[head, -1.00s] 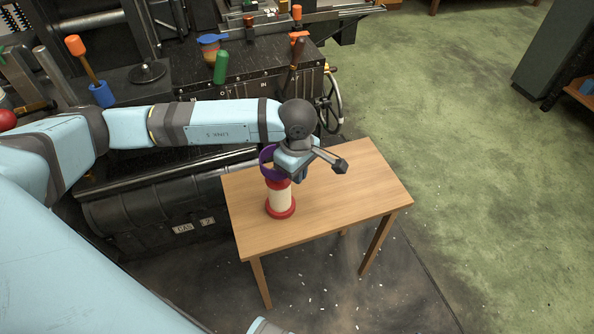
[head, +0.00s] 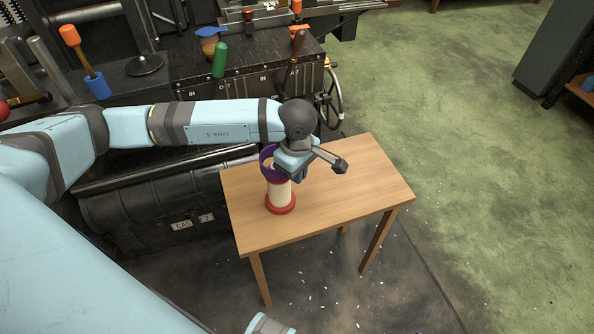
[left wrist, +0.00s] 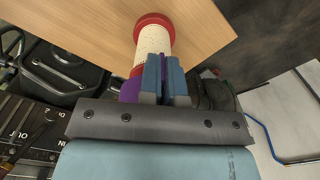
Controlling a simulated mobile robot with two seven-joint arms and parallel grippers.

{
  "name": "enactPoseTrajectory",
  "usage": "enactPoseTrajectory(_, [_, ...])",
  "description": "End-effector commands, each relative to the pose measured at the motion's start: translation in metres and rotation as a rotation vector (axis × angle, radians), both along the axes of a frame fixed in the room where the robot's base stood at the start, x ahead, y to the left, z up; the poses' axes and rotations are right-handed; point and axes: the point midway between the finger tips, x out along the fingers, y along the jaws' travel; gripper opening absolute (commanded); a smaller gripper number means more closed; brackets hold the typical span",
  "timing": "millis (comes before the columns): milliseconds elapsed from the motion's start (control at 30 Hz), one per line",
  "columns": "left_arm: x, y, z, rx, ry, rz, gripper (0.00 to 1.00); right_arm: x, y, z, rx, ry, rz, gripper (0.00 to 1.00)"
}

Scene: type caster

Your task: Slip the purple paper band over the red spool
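The red spool (head: 280,196) stands upright on the small wooden table, with a cream barrel and red flanges. It also shows in the left wrist view (left wrist: 152,40). My left gripper (left wrist: 164,68) is shut on the wall of the purple paper band (head: 266,163), at its right side in the head view. The band also shows in the left wrist view (left wrist: 130,91). The exact fit is partly hidden by the gripper. My right gripper is not in view.
The wooden table (head: 350,190) is otherwise clear, with free room right of the spool. A dark machine bench (head: 180,80) with tools stands behind and left. Green floor (head: 460,130) lies open to the right.

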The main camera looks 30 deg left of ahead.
Motion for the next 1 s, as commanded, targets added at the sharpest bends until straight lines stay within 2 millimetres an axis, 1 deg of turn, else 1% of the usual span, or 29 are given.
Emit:
enactPoseTrajectory(33, [0.000,0.000,-0.004,0.000,0.000,0.000,0.00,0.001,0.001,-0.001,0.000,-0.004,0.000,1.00])
enactPoseTrajectory(200, [0.000,0.000,-0.011,0.000,0.000,0.000,0.00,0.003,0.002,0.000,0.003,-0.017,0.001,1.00])
enactPoseTrajectory(500, [0.000,0.000,-0.023,0.000,0.000,0.000,0.00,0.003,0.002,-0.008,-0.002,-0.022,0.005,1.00])
enactPoseTrajectory(867, [0.000,0.000,-0.037,0.000,0.000,0.000,0.00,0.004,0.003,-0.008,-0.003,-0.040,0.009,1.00])
enactPoseTrajectory(1000, [0.000,0.000,-0.043,0.000,0.000,0.000,0.00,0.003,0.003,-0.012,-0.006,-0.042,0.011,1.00])
